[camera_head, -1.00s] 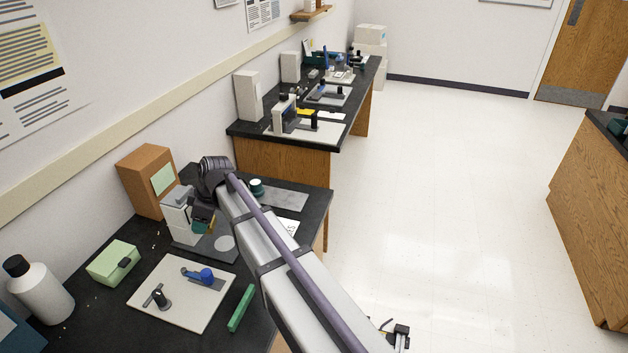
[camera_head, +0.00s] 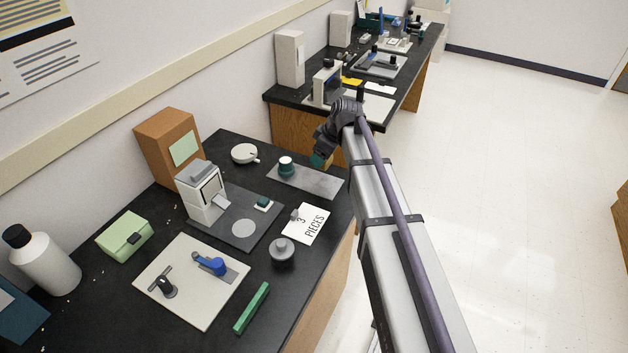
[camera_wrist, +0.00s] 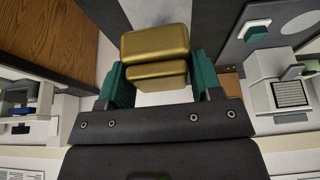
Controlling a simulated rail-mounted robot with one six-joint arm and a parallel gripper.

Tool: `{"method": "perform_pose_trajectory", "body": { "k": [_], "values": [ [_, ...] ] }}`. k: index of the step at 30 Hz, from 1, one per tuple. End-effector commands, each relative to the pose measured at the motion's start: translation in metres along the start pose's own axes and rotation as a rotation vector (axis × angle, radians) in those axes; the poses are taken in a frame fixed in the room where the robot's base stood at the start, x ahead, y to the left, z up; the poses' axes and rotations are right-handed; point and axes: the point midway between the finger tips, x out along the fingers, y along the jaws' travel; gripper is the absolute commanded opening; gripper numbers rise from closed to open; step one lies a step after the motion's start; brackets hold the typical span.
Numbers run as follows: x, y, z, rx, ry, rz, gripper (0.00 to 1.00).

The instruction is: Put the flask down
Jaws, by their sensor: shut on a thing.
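My gripper (camera_wrist: 160,80) has teal fingers and is shut on a gold-coloured, two-part blocky thing, which I take to be the flask (camera_wrist: 155,42). The flask lies between the fingers in the wrist view, its far end sticking out past them. In the head view my gripper (camera_head: 321,158) hangs in the air near the back right end of the near bench. The flask is mostly hidden there by the gripper and wrist.
The near black bench (camera_head: 225,150) holds a grey plate (camera_head: 318,182) with a teal-topped jar (camera_head: 286,167), a white machine (camera_head: 200,190) on a dark mat, a white dish (camera_head: 244,153) and a "3 PIECES" card (camera_head: 306,224). A second bench (camera_head: 275,96) stands beyond a gap.

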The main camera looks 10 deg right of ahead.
Motion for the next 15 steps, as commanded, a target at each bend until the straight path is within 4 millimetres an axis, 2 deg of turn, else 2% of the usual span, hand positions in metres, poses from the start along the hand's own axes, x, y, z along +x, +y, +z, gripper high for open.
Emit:
{"method": "perform_pose_trajectory", "body": {
  "k": [1, 3, 5, 9, 15],
  "values": [
    [0.025, 0.0, 0.01, 0.0, 0.0, 0.0, 0.23],
    [0.04, 0.0, 0.016, 0.0, 0.0, 0.0, 0.23],
    [0.046, 0.0, 0.019, 0.0, 0.0, 0.0, 0.23],
    [0.044, 0.0, 0.018, -0.001, 0.0, 0.0, 0.23],
    [0.08, 0.0, 0.033, -0.001, 0.0, 0.0, 0.23]
  ]
}}
